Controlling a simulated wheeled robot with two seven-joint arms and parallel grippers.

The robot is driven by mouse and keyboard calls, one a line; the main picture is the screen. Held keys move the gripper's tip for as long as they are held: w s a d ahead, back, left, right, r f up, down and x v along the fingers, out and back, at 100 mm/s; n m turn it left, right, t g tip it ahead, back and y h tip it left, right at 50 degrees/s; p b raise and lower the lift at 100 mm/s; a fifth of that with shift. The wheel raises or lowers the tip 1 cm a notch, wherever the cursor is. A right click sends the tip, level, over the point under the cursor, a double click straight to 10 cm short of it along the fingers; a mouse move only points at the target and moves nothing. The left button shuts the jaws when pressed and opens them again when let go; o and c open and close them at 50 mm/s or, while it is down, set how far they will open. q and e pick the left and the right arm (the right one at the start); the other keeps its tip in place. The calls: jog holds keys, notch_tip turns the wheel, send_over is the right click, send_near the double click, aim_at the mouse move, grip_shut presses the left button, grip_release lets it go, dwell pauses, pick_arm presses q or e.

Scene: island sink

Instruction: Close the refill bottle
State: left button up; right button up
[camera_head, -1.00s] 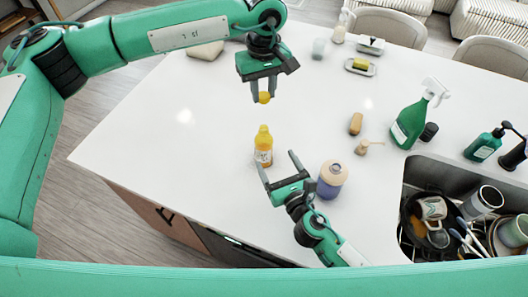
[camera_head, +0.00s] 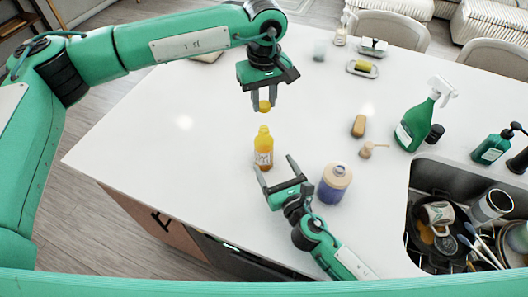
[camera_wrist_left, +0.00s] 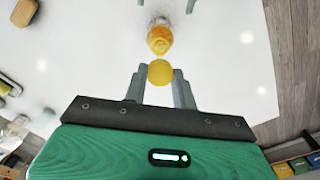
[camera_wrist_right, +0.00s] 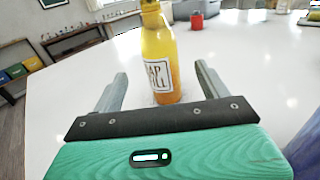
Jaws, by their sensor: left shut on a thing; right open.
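The refill bottle (camera_head: 263,151), orange-yellow with a white label, stands upright on the white counter; it also shows in the right wrist view (camera_wrist_right: 160,60). Its yellow cap (camera_head: 264,106) is apart from it. My left gripper (camera_head: 265,104) is shut on the cap and holds it a little above the bottle. In the left wrist view the cap (camera_wrist_left: 159,72) sits between the fingertips, with the bottle (camera_wrist_left: 160,38) beyond. My right gripper (camera_head: 275,165) is open at the bottle's lower part. In the right wrist view the bottle appears between its fingers (camera_wrist_right: 160,72), with gaps on both sides.
A pump top (camera_head: 373,149), a brown block (camera_head: 358,126) and a green spray bottle (camera_head: 415,125) lie or stand farther right. A sink (camera_head: 425,172) with dishes is at right. The counter's left is clear.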

jog(key=x, duration=1)
jog(key=shift+w+a, duration=0.1)
jog(key=shift+w, duration=0.1)
jog(key=c, duration=1.5)
pick_arm(q)
send_over(264, 128)
jog(key=shift+f, duration=2.55)
jog(key=shift+f, duration=0.85)
jog(key=shift+s+f, duration=0.1)
jog(key=shift+f, duration=0.45)
